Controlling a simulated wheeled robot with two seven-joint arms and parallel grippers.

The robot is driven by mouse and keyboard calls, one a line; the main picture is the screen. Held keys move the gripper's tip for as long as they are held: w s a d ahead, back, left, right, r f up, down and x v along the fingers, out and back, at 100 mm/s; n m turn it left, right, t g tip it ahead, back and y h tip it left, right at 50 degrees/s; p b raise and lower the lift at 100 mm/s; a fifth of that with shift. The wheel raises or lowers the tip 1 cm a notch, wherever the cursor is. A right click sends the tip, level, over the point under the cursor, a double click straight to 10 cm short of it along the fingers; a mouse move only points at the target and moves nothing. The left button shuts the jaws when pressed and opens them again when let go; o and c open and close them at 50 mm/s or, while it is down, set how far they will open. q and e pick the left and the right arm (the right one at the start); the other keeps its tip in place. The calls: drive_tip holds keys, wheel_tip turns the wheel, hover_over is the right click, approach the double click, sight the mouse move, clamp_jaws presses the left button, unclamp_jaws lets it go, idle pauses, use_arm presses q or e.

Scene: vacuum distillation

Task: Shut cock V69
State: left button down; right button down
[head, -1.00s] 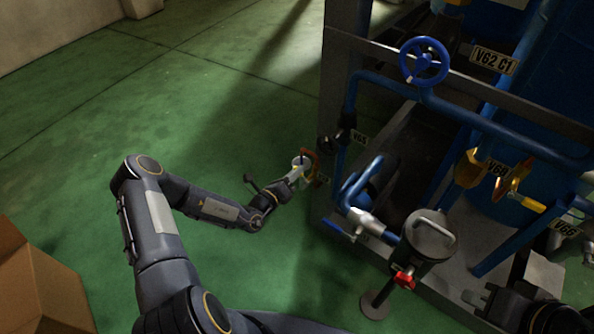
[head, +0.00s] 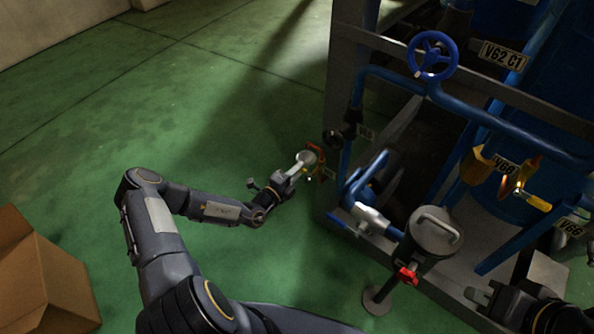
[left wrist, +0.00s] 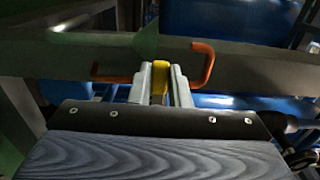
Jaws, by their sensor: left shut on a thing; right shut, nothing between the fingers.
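My left gripper (head: 306,160) is low at the left corner of the blue plant's frame. In the left wrist view the gripper (left wrist: 160,82) is shut on a yellow handle piece (left wrist: 160,78), one finger on each side of it. An orange-red bent bar (left wrist: 204,62) shows on both sides of the fingers; it also shows in the head view (head: 316,147). No V69 label can be read, so I cannot confirm that this is cock V69. The cock's body is hidden. My right gripper (head: 478,297) is shut and empty at the lower right, near the frame's base.
A blue handwheel (head: 432,56) and the V62 C1 label (head: 503,56) are above right. A grey lidded vessel (head: 434,235) with a red knob (head: 408,276) stands between the arms. A yellow-handled cock (head: 532,200) is at right. A cardboard box (head: 45,280) is at lower left.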

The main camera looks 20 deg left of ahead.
use_arm(q)
drive_tip(key=shift+f, duration=0.1)
idle(0.4)
drive_tip(key=c, duration=1.4)
unclamp_jaws()
drive_tip(key=shift+o, duration=0.2)
drive_tip(key=shift+s+a, duration=0.1)
drive_tip(key=p+v, duration=0.1)
drive_tip(key=v, duration=0.6)
drive_tip(key=shift+s+p, duration=0.3)
